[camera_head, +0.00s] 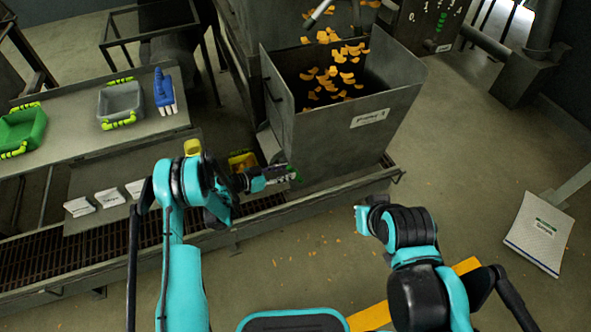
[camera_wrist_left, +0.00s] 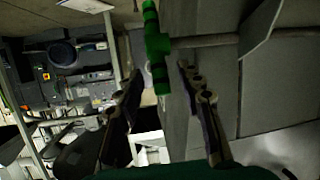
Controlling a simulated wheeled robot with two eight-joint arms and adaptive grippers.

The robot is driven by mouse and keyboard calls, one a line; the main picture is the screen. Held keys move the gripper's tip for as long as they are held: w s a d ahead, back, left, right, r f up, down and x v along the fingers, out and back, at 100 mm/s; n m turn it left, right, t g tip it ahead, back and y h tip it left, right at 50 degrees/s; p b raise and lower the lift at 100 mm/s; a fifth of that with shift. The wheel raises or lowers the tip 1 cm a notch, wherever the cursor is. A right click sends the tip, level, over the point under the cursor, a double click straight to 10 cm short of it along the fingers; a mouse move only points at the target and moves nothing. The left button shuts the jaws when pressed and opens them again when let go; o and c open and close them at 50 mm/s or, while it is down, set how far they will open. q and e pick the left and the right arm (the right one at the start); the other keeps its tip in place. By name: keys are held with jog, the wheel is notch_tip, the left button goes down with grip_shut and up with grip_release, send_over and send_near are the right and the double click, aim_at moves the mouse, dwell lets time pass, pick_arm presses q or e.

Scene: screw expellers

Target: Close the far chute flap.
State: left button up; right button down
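A large grey metal hopper (camera_head: 345,135) with a white label holds falling orange chips. A green handle (camera_head: 293,173) sits at its lower left, by a small grey chute plate (camera_head: 269,143). My left gripper (camera_head: 282,175) is at this handle. In the left wrist view, the green handle (camera_wrist_left: 157,45) is on a grey rod beside a grey plate (camera_wrist_left: 262,28). There my left gripper's fingers (camera_wrist_left: 158,85) are apart, with the handle ahead of the gap. I cannot tell whether they touch it. How far the flap is open is unclear. My right gripper's fingers do not show.
A yellow bin (camera_head: 241,158) with orange chips stands below the chute, partly hidden by my left arm. A grey crate (camera_head: 121,101), a green crate (camera_head: 20,129) and a blue-handled brush (camera_head: 164,88) rest on the left bench.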

pick_arm(q)
jog(key=v, duration=0.5)
jog(key=shift+s+a, duration=0.1)
jog(key=shift+a, duration=0.1)
jog(key=s+a+r+n+y, duration=0.2)
jog(key=s+r+n+y, duration=0.15)
jog(key=r, duration=0.55)
jog(key=s+a+r+n+y, duration=0.2)
jog(key=s+r+y, duration=0.15)
jog(key=r, duration=0.65)
jog(key=s+a+r+n+y, duration=0.2)
jog(key=s+a+n+y, duration=0.1)
jog(key=s, duration=0.8)
jog(key=s+a+r+n+y, duration=0.3)
jog(key=s+a, duration=0.3)
jog(key=s, duration=0.5)
jog(key=shift+t, duration=0.3)
